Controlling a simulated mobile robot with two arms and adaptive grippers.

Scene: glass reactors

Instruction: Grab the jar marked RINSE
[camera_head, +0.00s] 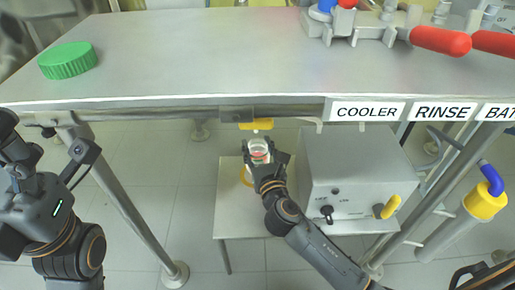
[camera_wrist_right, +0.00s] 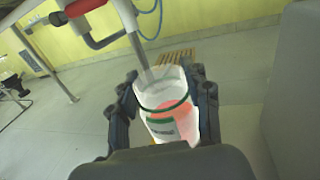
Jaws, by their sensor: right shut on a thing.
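A clear jar (camera_wrist_right: 170,112) with a green band and a reddish patch stands between the fingers of my right gripper (camera_wrist_right: 163,105) in the right wrist view. The fingers are shut on its sides. In the head view the jar (camera_head: 259,147) shows small in my right gripper (camera_head: 264,160), over the low table and below the bench's front edge. Any lettering on the jar is too small to read. The word RINSE shows on a white label (camera_head: 443,111) on the bench's front edge. My left gripper (camera_head: 12,140) is partly visible at the left edge, with its fingers unclear.
A low table (camera_head: 229,200) stands under the bench (camera_head: 190,60), with a grey box (camera_head: 350,165) to the right of the jar. A green lid (camera_head: 68,62) lies on the bench. Red-handled fittings (camera_head: 440,40) are at the upper right. Bench legs stand on both sides.

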